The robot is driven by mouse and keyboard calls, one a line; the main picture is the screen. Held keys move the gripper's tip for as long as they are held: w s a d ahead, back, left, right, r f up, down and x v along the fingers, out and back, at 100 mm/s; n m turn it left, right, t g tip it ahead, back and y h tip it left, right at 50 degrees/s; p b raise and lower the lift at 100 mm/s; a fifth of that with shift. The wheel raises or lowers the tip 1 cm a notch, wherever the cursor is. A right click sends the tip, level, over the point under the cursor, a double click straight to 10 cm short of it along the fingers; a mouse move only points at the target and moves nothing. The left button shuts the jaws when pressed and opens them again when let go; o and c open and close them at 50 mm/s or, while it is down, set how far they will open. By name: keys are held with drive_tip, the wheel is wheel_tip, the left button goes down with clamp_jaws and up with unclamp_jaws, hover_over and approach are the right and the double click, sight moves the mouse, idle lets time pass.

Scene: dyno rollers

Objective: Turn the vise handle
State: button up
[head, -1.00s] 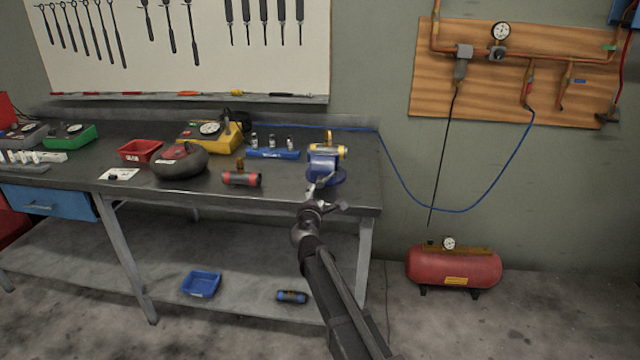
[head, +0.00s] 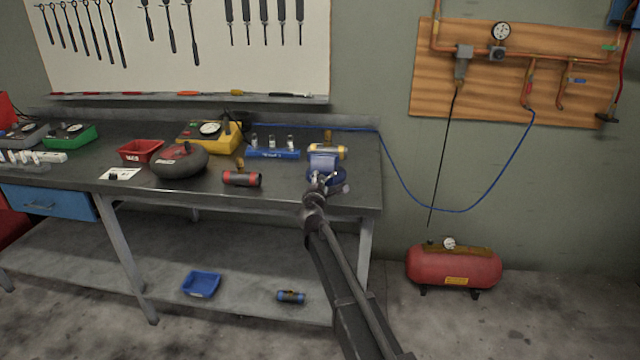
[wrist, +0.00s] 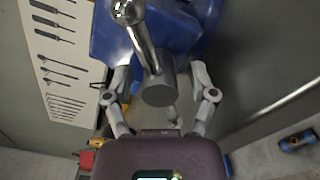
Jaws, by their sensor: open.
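The blue vise (head: 322,161) stands on the workbench near its right front corner, and its blue body fills the top of the wrist view (wrist: 110,35). Its silver vise handle (wrist: 145,45) is a bar with a ball end, slanting across the round grey screw end (wrist: 160,90). My gripper (head: 323,184) is in front of the vise. In the wrist view my gripper (wrist: 160,80) is open, with one finger on each side of the screw end and handle. I cannot tell whether either finger touches.
The workbench (head: 270,190) holds a red-and-black cylinder (head: 242,178), a blue rack (head: 272,153) and a yellow gauge box (head: 222,138) left of the vise. A red compressor (head: 453,268) sits on the floor to the right. The floor between bench and compressor is clear.

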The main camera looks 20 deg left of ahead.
clamp_jaws()
drive_tip(key=shift+m, duration=0.5)
drive_tip(key=shift+m, duration=2.7)
unclamp_jaws()
drive_tip(key=shift+s, duration=0.1)
